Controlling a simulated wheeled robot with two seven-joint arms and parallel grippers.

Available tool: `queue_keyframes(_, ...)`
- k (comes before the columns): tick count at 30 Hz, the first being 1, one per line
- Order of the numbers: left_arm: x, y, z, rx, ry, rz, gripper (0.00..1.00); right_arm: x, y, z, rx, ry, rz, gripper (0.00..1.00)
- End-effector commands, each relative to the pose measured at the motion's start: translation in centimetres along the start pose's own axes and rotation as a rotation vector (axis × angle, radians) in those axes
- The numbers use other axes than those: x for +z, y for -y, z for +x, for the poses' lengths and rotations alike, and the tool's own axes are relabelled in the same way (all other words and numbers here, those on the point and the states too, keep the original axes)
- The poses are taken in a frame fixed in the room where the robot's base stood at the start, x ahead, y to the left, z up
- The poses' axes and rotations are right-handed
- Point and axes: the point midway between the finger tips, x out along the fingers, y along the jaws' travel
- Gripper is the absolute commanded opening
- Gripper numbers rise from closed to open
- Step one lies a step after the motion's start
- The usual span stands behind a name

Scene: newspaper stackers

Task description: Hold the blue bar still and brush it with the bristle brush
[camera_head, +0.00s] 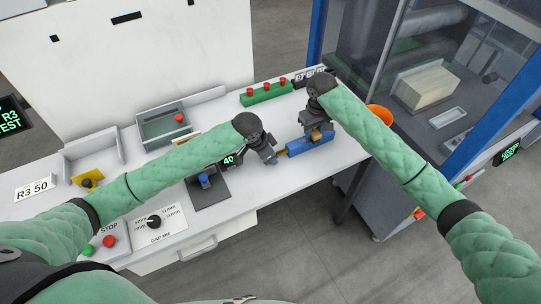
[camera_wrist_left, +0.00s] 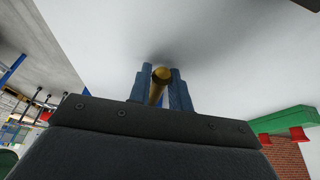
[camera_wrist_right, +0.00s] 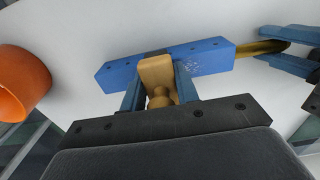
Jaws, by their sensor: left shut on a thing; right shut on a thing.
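The blue bar (camera_head: 312,146) lies at the right end of the white table, and its long face fills the middle of the right wrist view (camera_wrist_right: 212,57). A pale speckled patch shows on it there. My left gripper (camera_wrist_right: 290,50) is shut on the brass-coloured rod (camera_wrist_left: 158,82) at the bar's end. My right gripper (camera_wrist_right: 158,90) is shut on the tan brush (camera_wrist_right: 157,72), which is at the bar's near side with its top edge against or over the bar. The bristles are mostly hidden, and I cannot tell how firmly they touch.
An orange cup (camera_head: 380,113) stands near the table's right end. A green block with red knobs (camera_head: 267,93) is at the back. A black stand with a blue knob (camera_head: 205,182) is left of my left gripper. A glazed machine (camera_head: 440,80) stands to the right.

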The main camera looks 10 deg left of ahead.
Motion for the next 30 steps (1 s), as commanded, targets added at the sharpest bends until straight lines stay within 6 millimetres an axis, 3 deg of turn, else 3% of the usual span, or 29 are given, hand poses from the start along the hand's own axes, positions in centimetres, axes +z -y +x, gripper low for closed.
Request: queue_keyframes(30,0.0,0.0,0.0,0.000,0.000,0.000,0.00,0.1,-5.1,0.0,0.000,0.002,0.000,0.07)
